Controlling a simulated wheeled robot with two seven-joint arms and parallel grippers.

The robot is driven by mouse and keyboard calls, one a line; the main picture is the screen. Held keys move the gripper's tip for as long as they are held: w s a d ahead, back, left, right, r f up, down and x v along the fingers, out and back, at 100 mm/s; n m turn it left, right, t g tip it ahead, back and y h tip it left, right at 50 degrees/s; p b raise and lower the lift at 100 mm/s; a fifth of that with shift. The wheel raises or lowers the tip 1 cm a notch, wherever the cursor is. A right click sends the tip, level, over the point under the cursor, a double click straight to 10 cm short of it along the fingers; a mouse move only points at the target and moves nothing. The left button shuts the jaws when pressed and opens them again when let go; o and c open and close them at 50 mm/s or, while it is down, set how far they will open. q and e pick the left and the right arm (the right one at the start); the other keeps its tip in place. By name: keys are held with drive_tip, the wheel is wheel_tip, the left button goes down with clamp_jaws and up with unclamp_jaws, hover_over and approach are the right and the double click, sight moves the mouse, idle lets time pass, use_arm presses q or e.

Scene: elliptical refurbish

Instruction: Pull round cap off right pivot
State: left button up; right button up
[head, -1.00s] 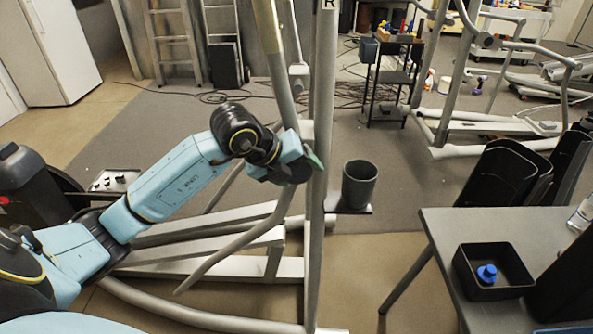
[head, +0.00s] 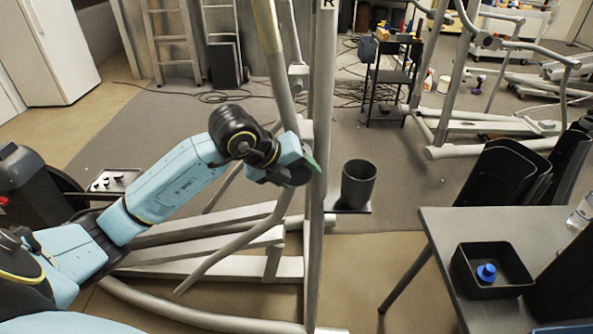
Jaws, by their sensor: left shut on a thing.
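My left gripper (head: 306,167) is at the grey upright post (head: 321,120) of the elliptical, in the middle of the head view. The post carries an "R" mark at its top. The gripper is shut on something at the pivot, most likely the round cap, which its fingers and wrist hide. A green edge shows at the fingertips beside the post. My right gripper is not in view.
A dark cup (head: 358,184) stands on a small shelf right of the post. A grey table (head: 440,232) at the right holds a black tray (head: 462,272) with a blue object (head: 486,272) in it. Black covers (head: 503,178) lean behind the table. Frame bars (head: 215,270) run along the floor.

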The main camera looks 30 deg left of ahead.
use_arm(q)
drive_tip(key=s+d, duration=0.4)
drive_tip(key=s, duration=0.2)
drive_tip(key=shift+s, duration=0.2)
idle(0.6)
